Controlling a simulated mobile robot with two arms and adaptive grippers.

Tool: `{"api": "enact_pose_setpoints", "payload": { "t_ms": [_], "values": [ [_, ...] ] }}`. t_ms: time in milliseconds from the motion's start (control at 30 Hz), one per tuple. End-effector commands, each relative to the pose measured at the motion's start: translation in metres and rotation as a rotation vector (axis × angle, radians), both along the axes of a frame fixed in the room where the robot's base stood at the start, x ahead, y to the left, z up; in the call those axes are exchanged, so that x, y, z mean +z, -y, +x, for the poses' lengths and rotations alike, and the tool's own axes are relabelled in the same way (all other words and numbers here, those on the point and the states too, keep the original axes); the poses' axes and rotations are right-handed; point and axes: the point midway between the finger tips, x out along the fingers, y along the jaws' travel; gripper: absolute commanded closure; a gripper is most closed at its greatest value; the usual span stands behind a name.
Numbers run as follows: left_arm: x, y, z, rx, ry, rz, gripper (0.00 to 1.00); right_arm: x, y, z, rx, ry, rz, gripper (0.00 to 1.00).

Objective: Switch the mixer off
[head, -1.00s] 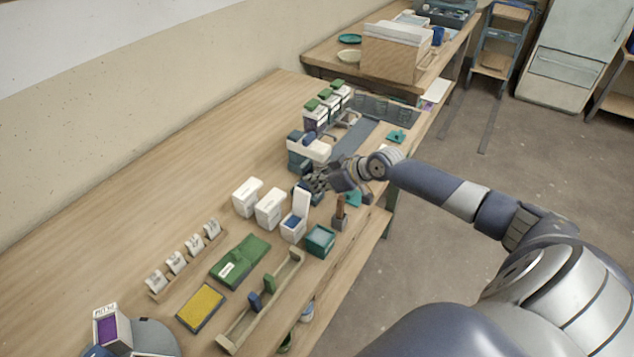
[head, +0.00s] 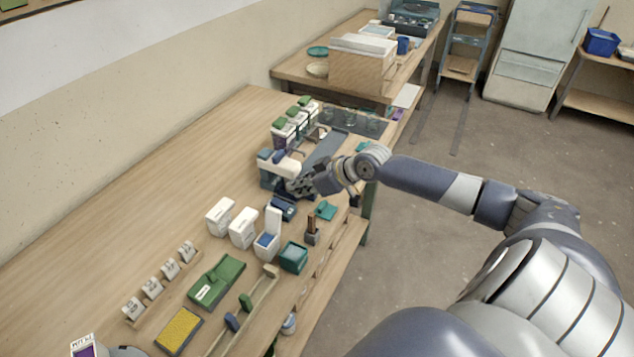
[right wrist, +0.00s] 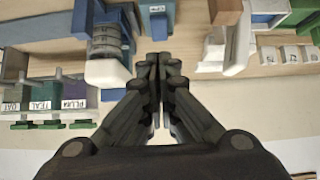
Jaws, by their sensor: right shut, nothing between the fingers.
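The mixer (head: 282,165), a white and blue-grey machine, stands on the long wooden bench, left of my right gripper in the head view. My right gripper (head: 294,187) is shut and empty, close to the mixer's near right side. The head view does not show clearly whether it touches the mixer. In the right wrist view the shut fingertips (right wrist: 158,62) point at the bench, and what looks like the mixer (right wrist: 106,70) is just left of them. I cannot make out a switch; the gripper partly hides the mixer's lower part. My left gripper is not in view.
Green-lidded boxes (head: 293,122) stand behind the mixer. A small blue device (head: 283,208) lies just in front of it. White boxes (head: 243,228), a teal container (head: 293,257) and a green case (head: 216,281) are nearer. The bench's left side is bare.

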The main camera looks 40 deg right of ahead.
Motion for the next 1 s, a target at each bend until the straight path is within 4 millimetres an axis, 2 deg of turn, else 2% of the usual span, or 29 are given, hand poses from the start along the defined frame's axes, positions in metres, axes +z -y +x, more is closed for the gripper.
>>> {"api": "enact_pose_setpoints", "payload": {
  "t_ms": [200,433,1000],
  "values": [
    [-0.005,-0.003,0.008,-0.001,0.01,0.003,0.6,0.015,0.009,-0.024,0.003,-0.004,-0.004,1.0],
    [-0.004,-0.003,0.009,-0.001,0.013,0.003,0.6,0.026,0.016,-0.037,0.0,-0.002,-0.004,1.0],
    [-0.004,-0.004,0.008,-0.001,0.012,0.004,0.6,0.031,0.017,-0.042,0.001,0.001,0.0,1.0]
  ]
}}
